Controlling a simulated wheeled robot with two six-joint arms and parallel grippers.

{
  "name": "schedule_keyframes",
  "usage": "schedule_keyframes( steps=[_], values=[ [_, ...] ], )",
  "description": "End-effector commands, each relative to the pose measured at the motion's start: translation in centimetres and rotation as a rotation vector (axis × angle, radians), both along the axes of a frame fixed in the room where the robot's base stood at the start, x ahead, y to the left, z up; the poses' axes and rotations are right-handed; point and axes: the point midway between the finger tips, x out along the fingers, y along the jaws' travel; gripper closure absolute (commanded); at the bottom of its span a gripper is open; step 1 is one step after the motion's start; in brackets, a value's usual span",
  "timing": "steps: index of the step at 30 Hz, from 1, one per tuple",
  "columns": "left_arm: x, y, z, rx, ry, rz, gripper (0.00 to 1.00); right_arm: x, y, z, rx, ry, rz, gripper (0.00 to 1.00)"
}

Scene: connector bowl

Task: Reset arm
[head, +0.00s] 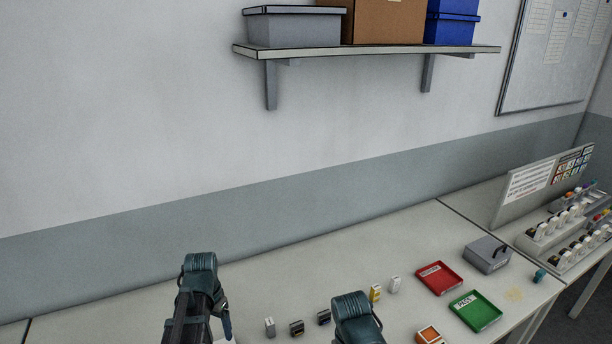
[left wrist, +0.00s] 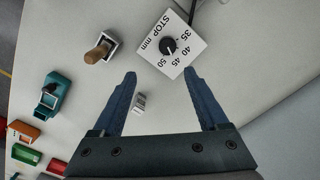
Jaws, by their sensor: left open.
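My left gripper (left wrist: 165,82) is open in the left wrist view, its two dark blue fingers spread apart. A small grey-white block (left wrist: 139,103) lies on the table between the fingers in that picture; the gap between them is empty. In the head view my left arm rises at the bottom, with a dark finger (head: 227,325) partly showing over the table's near side. My right arm (head: 355,320) shows only as a rounded dark teal link at the bottom edge. Its gripper is below the picture.
Several small blocks, including a yellow one (head: 375,292), stand near my arms. A red tray (head: 439,286), a green tray (head: 476,314) and a grey box (head: 487,254) are at right. A dial plate (left wrist: 169,44) lies beyond the left fingers. The table's back left is clear.

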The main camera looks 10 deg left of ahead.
Motion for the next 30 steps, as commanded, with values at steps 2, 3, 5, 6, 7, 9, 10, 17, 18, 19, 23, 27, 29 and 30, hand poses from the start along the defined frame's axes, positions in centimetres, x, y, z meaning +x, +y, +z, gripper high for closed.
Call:
schedule_keyframes(
  steps=[2,3,5,6,7,9,10,17,18,19,23,27,29,30],
  values=[
    [-0.4,-3.4,-1.0,0.007,0.007,-0.021,0.23,0.0,0.0,-1.0,0.0,0.0,0.0,0.41],
    [-0.7,-5.3,-1.4,0.013,0.011,-0.029,0.23,0.0,0.0,-1.4,0.0,0.0,0.0,0.41],
    [-1.4,-8.3,-2.0,0.024,0.017,-0.042,0.23,0.0,0.0,-2.1,0.0,0.0,0.001,0.41],
    [-1.9,-10.2,-2.4,0.031,0.02,-0.048,0.23,0.0,0.0,-2.5,0.0,0.0,0.001,0.41],
    [-2.3,-11.6,-2.7,0.037,0.023,-0.054,0.23,0.0,0.0,-2.8,0.0,0.0,0.001,0.41],
    [-3.4,-14.7,-3.3,0.051,0.027,-0.064,0.23,0.0,0.0,-3.4,0.0,0.0,0.001,0.41],
    [-3.9,-15.8,-3.6,0.058,0.028,-0.069,0.23,0.0,0.0,-3.6,0.0,0.0,0.001,0.41],
    [-7.2,-21.9,-4.8,0.092,0.026,-0.088,0.23,0.0,0.0,-4.9,-0.001,0.0,0.002,0.41],
    [-7.5,-22.5,-4.8,0.096,0.026,-0.09,0.23,0.0,0.0,-5.0,-0.001,0.0,0.002,0.41],
    [-7.7,-22.8,-4.9,0.098,0.025,-0.091,0.23,0.0,0.0,-5.0,-0.001,0.0,0.002,0.41],
    [-8.2,-23.5,-5.0,0.103,0.024,-0.091,0.23,0.0,0.0,-5.1,-0.001,0.0,0.002,0.41],
    [-8.3,-23.6,-4.9,0.104,0.025,-0.09,0.23,0.0,0.0,-5.1,-0.001,0.0,0.002,0.41],
    [-8.2,-23.6,-4.9,0.103,0.024,-0.09,0.23,0.0,0.0,-5.1,-0.001,0.0,0.002,0.41],
    [-8.2,-23.6,-4.9,0.103,0.024,-0.09,0.23,0.0,0.0,-5.1,-0.001,0.0,0.002,0.41]
  ],
)
